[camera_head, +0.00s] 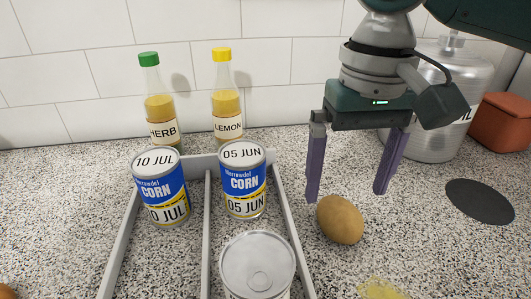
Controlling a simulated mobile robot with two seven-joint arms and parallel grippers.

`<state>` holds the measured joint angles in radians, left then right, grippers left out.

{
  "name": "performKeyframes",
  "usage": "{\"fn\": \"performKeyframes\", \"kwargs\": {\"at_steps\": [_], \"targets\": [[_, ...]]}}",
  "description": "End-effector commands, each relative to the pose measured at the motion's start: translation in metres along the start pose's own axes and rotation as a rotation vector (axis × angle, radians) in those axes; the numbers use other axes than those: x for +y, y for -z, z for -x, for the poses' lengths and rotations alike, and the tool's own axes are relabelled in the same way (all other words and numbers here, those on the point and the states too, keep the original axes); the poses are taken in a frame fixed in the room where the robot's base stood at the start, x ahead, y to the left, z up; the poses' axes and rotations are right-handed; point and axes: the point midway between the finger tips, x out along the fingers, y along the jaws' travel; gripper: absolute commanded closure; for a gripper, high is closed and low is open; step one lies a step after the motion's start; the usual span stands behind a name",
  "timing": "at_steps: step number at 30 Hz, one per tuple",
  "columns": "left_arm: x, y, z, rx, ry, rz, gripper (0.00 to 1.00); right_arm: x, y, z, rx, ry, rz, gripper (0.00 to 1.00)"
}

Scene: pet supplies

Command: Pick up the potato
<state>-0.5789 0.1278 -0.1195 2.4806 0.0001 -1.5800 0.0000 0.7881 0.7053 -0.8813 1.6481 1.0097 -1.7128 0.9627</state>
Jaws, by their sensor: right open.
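The potato (340,219) is brown and oval and lies on the speckled counter, just right of the grey divided tray. My right gripper (345,192) comes down from the top right with its two purple fingers pointing down. It is open and empty. Its fingers stand apart above and behind the potato in the picture, the left finger near the potato's upper left and the right finger to its upper right. Whether the fingers touch the counter is hard to tell. My left gripper is not in view.
The grey tray (206,240) holds two corn cans (160,187) (243,180) and a plain-lidded can (257,265). Herb (160,105) and lemon (226,100) bottles stand behind it. A metal canister (437,140), a terracotta container (501,122) and a dark disc (480,201) are at right. A yellow patch (381,289) lies in front.

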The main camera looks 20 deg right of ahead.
Motion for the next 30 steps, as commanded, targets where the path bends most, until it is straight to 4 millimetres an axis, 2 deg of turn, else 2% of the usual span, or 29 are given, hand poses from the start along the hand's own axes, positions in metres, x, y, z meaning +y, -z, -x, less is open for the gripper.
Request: {"fn": "performKeyframes", "kwargs": {"at_steps": [5,13,22,30], "targets": [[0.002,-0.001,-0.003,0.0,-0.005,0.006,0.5,0.0,-0.001,-0.018,-0.002,-0.001,0.001,0.0],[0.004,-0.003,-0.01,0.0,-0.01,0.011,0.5,0.001,-0.003,-0.058,0.0,-0.001,0.002,0.0],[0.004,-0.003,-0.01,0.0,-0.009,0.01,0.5,0.001,-0.002,-0.062,0.003,0.001,0.004,0.0],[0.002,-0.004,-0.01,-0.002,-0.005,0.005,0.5,0.001,-0.002,-0.062,0.003,0.001,0.004,0.3]]}}
